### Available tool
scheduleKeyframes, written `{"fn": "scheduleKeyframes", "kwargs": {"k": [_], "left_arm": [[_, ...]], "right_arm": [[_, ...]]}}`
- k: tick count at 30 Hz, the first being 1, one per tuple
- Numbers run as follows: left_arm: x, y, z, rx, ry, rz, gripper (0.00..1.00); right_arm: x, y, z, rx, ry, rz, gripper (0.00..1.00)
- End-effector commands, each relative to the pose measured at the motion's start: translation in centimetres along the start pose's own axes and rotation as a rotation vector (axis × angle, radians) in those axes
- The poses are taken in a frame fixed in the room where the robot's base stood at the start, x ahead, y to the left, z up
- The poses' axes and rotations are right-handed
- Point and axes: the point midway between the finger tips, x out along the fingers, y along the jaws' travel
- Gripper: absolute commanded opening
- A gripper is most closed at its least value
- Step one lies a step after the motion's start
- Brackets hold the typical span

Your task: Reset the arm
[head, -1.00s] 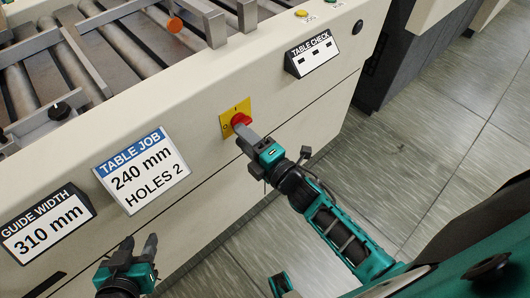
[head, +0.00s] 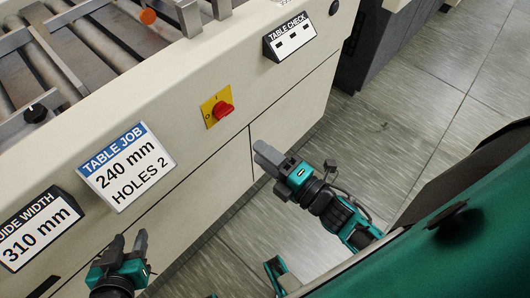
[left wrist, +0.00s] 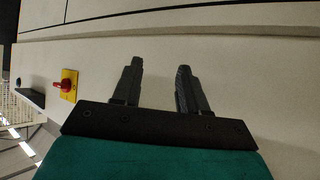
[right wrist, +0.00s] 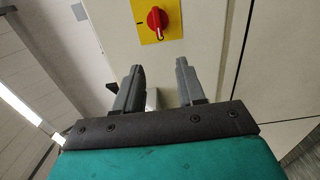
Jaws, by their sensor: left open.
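My right gripper (head: 264,154) is in front of the machine's side panel, below and to the right of the red rotary knob (head: 223,110) on its yellow plate (head: 209,116). It is apart from the knob. In the right wrist view its fingers (right wrist: 160,68) are spread with nothing between them, and the red knob (right wrist: 157,19) shows beyond them. My left gripper (head: 130,242) is low at the left, below the job sign, with its fingers apart. In the left wrist view its fingers (left wrist: 158,65) are open and empty, facing the cream panel.
The cream machine front carries a "TABLE JOB 240 mm HOLES 2" sign (head: 127,167), a "GUIDE WIDTH 310 mm" sign (head: 38,230) and a "TABLE CHECK" box (head: 290,37). Metal rollers (head: 105,45) lie on top. Grey floor (head: 400,130) is clear at the right.

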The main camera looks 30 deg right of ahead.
Motion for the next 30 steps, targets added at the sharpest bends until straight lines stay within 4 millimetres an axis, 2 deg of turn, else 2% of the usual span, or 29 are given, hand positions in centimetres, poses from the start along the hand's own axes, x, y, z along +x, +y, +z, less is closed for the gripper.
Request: {"fn": "scheduleKeyframes", "kwargs": {"k": [8, 11, 14, 18, 24, 27, 30], "left_arm": [[0.0, 0.0, 0.0, -0.001, -0.001, 0.0, 0.43], [-0.2, 0.0, -0.2, -0.001, -0.001, 0.0, 0.43], [-0.6, 0.0, -0.8, 0.001, 0.001, -0.001, 0.43], [-1.4, -0.2, -1.8, 0.004, 0.005, -0.006, 0.43], [-2.0, -0.7, -1.9, 0.005, -0.002, -0.018, 0.43], [-2.2, -0.9, -1.6, 0.005, -0.008, -0.024, 0.43], [-2.3, -1.1, -1.6, 0.005, -0.006, -0.027, 0.43]], "right_arm": [[0.0, 0.0, 0.0, 0.001, 0.0, -0.001, 0.39], [0.0, 0.2, 0.3, 0.061, -0.022, -0.017, 0.39], [-0.1, 0.3, 1.2, 0.256, -0.089, -0.068, 0.39], [-0.8, -0.2, 2.3, 0.71, -0.245, -0.172, 0.39], [-2.5, -1.8, 1.4, 1.292, -0.464, -0.308, 0.39], [-3.2, -2.3, 0.7, 1.462, -0.538, -0.351, 0.39], [-3.5, -2.6, 0.3, 1.541, -0.575, -0.372, 0.39]]}}
